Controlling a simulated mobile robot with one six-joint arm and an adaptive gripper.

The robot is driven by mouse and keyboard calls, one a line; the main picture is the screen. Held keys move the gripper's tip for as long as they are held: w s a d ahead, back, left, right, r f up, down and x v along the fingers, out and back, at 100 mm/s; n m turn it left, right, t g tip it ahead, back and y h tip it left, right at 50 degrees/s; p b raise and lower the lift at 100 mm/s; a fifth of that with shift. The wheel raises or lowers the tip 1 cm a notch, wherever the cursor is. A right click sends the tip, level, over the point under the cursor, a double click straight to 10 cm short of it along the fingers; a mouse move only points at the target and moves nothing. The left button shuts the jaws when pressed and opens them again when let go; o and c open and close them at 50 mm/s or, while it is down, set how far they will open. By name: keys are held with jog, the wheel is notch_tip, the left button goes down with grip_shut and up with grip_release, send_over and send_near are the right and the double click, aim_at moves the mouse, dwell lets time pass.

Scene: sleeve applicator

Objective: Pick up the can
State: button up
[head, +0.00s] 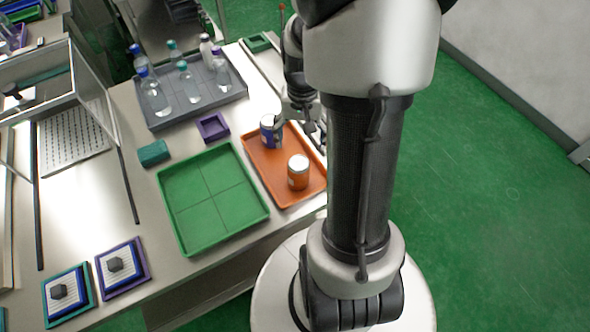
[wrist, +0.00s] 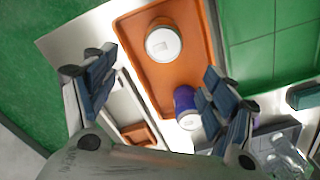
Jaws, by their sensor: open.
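Two cans stand upright on an orange tray (head: 262,166). The can with a blue-purple label (head: 267,132) is at the tray's far end; the one with an orange label (head: 298,174) is nearer. In the wrist view the blue can (wrist: 184,101) is partly hidden behind the right finger, and the orange can's white lid (wrist: 163,42) shows near the top. My gripper (wrist: 155,74) is open with nothing between its fingers. In the head view my gripper (head: 298,118) is at the blue can's right side; I cannot tell if it touches.
A green divided tray (head: 212,198) lies left of the orange tray. A grey tray (head: 205,103) with several bottles stands behind. A small purple tray (head: 213,127) and a teal box (head: 154,153) lie between. My arm hides the table's right part.

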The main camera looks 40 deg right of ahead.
aim_at(299, 162)
notch_tip(299, 162, down, 8)
jog(key=shift+a+r+b, duration=0.1)
jog(key=shift+r+b, duration=0.05)
jog(key=shift+b, duration=1)
jog(key=f, duration=0.1)
jog(key=f+b, duration=0.1)
jog(key=f, duration=0.1)
jog(key=f+b, duration=0.1)
jog(key=f, duration=0.1)
jog(key=shift+a+f, duration=0.1)
jog(key=shift+a, duration=0.15)
jog(key=c, duration=1.4)
jog(key=shift+r, duration=0.2)
